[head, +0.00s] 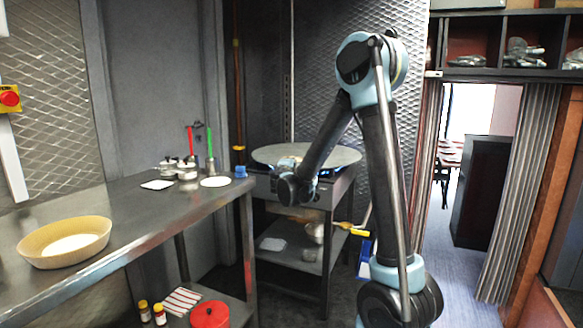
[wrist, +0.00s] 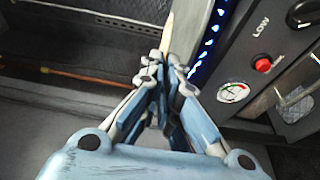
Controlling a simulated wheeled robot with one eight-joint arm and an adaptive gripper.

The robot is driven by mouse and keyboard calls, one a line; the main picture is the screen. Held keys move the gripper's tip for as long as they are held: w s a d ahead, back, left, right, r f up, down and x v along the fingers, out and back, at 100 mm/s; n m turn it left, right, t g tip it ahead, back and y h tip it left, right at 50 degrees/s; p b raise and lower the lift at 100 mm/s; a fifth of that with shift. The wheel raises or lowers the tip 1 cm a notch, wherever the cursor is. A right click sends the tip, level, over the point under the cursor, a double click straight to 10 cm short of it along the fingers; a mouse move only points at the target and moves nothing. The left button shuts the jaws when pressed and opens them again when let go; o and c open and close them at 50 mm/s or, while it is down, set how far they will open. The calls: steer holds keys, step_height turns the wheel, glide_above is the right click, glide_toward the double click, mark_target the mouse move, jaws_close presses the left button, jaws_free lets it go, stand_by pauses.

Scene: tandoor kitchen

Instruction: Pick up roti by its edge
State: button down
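My gripper (wrist: 165,62) is in the wrist view with its fingers drawn together. A thin tan strip, which looks like the roti (wrist: 168,32) seen edge-on, sticks out from between the fingertips. In the head view my arm reaches down in front of the stove, and my gripper's tips are largely hidden behind the wrist. The roti cannot be made out there. The large round griddle (head: 335,155) lies on the stove with blue flames under it.
A steel counter (head: 130,210) at left holds a wicker basket (head: 40,255) with something pale inside, a white disc (head: 215,182) and small pots. In the wrist view the stove's panel with a red knob (wrist: 262,64) and gauge stands close at right.

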steer(key=shift+s+a+r, duration=0.1)
steer(key=shift+s+r, duration=0.25)
steer(key=shift+s, duration=0.6)
steer(key=shift+s+a+r, duration=0.1)
steer(key=shift+s+r, duration=0.25)
steer(key=shift+s, duration=0.55)
steer(key=shift+s+r, duration=0.35)
steer(key=shift+s, duration=0.6)
